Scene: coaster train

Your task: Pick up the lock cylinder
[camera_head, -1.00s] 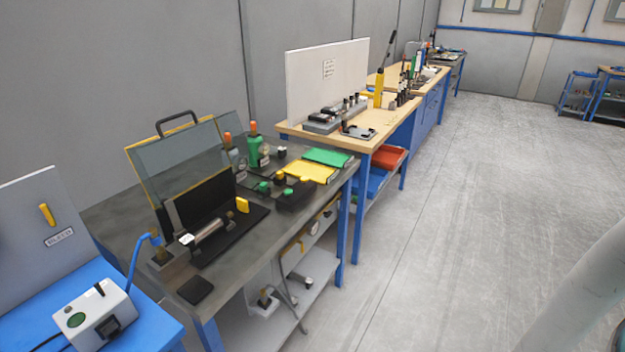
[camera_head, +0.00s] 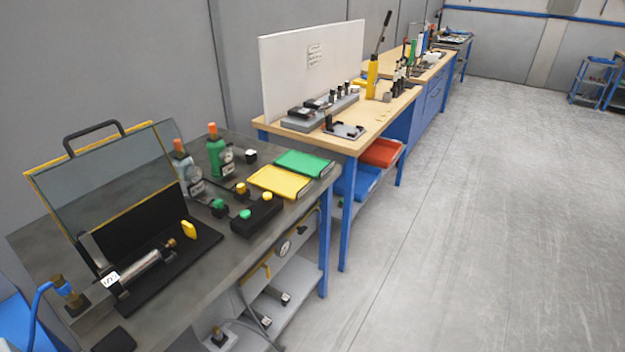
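I cannot pick out the lock cylinder for certain; things on the far benches are too small to tell. On the wooden bench (camera_head: 372,122), a row of small dark pieces stands on a long grey block (camera_head: 333,112). A dark tray (camera_head: 345,131) with small parts lies in front of it, and a small grey piece (camera_head: 387,97) stands to the right. On the nearer grey bench (camera_head: 190,290), a larger silver cylinder (camera_head: 139,267) lies in a black fixture under a tilted clear guard (camera_head: 105,175). My gripper is not in view.
Green (camera_head: 218,152) and pale (camera_head: 187,172) bottles and green (camera_head: 304,163) and yellow (camera_head: 280,181) trays are on the grey bench. A white panel (camera_head: 310,75) backs the wooden bench. Red (camera_head: 382,152) and blue (camera_head: 360,182) bins sit below it. The floor (camera_head: 470,230) at right is clear.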

